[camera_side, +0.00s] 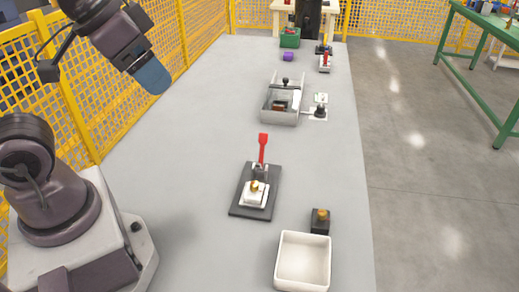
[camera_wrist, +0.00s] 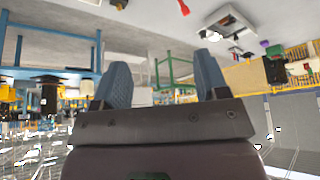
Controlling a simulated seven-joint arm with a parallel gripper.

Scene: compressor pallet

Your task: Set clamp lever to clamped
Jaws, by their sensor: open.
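The clamp lever (camera_side: 263,147) has a red handle that stands upright, tilted slightly, at the back of a dark base plate (camera_side: 240,209). In front of it on the plate is a white block (camera_side: 253,198) with a brass knob on top. My gripper (camera_side: 152,77) is high at the upper left, well apart from the lever, with its blue fingers pointing down and right. In the wrist view my gripper (camera_wrist: 162,80) shows two blue fingers spread apart with nothing between them. A red piece (camera_wrist: 184,7) at that view's top edge may be the lever's handle.
An open white tray (camera_side: 303,262) and a dark block with a brass top (camera_side: 320,221) stand at the front right. A grey open-topped box (camera_side: 281,104) stands farther back. Yellow mesh fencing (camera_side: 120,80) runs along the left. The table left of the clamp is clear.

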